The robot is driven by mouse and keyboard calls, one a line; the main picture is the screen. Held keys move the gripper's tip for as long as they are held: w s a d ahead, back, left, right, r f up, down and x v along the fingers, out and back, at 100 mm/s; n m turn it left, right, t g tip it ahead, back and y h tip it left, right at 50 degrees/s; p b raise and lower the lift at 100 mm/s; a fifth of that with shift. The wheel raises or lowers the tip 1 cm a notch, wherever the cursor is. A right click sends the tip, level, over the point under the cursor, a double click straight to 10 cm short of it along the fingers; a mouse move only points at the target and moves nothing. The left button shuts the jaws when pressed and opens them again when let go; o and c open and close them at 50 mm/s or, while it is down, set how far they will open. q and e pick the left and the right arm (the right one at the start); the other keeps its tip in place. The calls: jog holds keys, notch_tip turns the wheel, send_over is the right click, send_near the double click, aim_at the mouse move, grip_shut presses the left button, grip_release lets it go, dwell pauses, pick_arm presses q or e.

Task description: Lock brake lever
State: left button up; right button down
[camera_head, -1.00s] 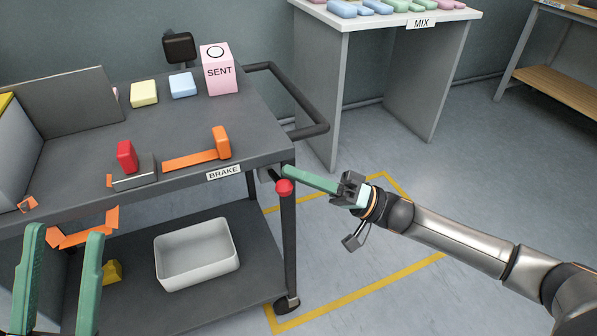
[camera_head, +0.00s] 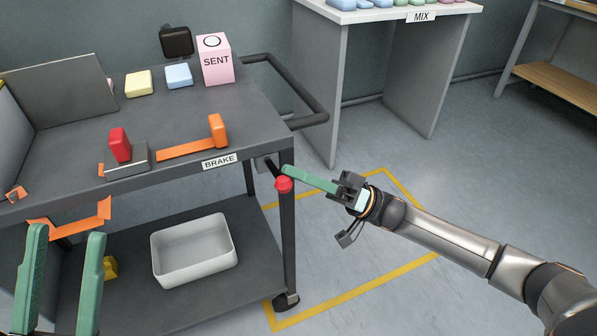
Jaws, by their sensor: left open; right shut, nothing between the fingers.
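The brake lever (camera_head: 273,173) is a dark bar with a red knob (camera_head: 284,184) at its end. It sits at the cart's front right corner, just right of the BRAKE label (camera_head: 219,161), and slopes down to the knob. My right gripper (camera_head: 288,170) is shut and empty. Its green fingertips are right at the lever, just above the red knob; whether they touch it I cannot tell. My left gripper (camera_head: 68,232) is open and empty at the lower left, in front of the cart, with its two green fingers apart.
The grey cart (camera_head: 190,120) carries a red-handled block (camera_head: 120,146), an orange-handled part (camera_head: 217,132), a pink SENT box (camera_head: 216,58) and a push handle (camera_head: 315,118). A white bin (camera_head: 194,250) stands on its lower shelf. Yellow floor lines (camera_head: 405,272) and clear floor lie right.

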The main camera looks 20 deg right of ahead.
pick_arm(q)
jog(key=shift+w+d+f+b, duration=0.1)
jog(key=shift+w+f+b, duration=0.05)
jog(key=shift+f+b, duration=0.4)
jog(key=shift+w+d+f+b, duration=0.1)
jog(key=shift+f+b, duration=0.35)
jog(key=shift+f, duration=0.2)
pick_arm(e)
notch_tip(320, 180, down, 4)
jog(key=shift+f+n+g+y, duration=0.1)
jog(key=shift+n+g+y, duration=0.5)
jog(key=shift+n, duration=0.5)
